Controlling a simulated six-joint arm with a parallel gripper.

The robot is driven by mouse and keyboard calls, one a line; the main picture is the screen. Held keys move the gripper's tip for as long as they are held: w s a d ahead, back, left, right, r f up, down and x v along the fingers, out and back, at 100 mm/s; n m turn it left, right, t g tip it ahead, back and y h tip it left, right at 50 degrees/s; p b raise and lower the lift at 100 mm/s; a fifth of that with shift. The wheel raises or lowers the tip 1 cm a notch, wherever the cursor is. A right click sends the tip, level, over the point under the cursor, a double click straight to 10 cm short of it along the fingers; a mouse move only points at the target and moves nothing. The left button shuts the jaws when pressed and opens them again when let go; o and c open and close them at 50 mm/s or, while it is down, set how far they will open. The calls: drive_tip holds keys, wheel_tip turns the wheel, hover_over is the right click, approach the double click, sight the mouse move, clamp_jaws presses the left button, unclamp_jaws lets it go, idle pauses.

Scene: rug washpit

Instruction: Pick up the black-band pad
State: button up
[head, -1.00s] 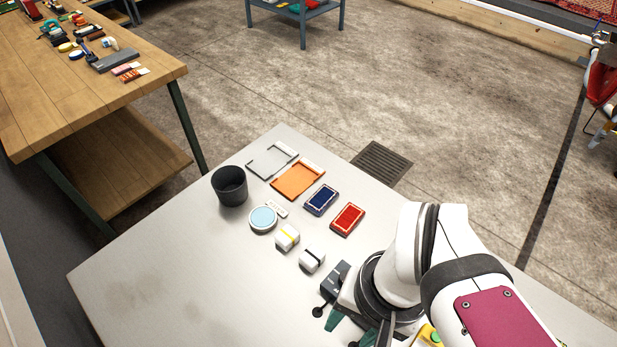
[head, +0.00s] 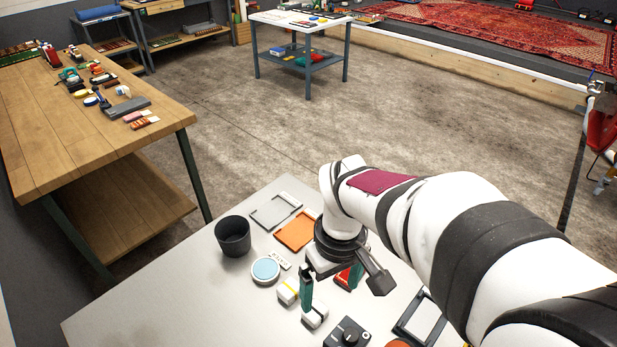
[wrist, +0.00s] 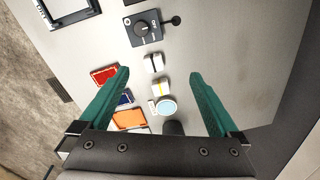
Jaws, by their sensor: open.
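The black-band pad (head: 316,316) is a small white block with a black band, lying on the pale table. In the head view my gripper's near green finger partly covers it. It shows whole in the wrist view (wrist: 153,62). My gripper (wrist: 159,74) is open and empty, pointing down above the table, with the pad between the fingertips as seen in the wrist view. It also shows in the head view (head: 331,291). The similar yellow-band pad (head: 288,291) lies beside the black-band pad and also appears between the fingers in the wrist view (wrist: 160,87).
A box with a knob (head: 347,334) is close to the black-band pad. A red pad (wrist: 104,75), blue pad (wrist: 125,97), round blue-topped tin (head: 265,270), orange tray (head: 296,233), grey tray (head: 275,211) and dark cup (head: 233,236) are nearby. The table's front left is clear.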

sight(315, 310)
drive_tip(key=w+f+n, duration=0.1)
drive_tip(key=f, duration=0.5)
drive_tip(key=w+a+f+n, duration=0.1)
drive_tip(key=w+f, duration=0.1)
drive_tip(key=f, duration=0.4)
drive_tip(key=w+a+f+n, duration=0.1)
drive_tip(key=w+f, duration=0.1)
drive_tip(key=f, duration=0.5)
drive_tip(key=shift+w+f+n, duration=0.1)
drive_tip(key=shift+n, duration=0.3)
drive_tip(key=c, duration=1.4)
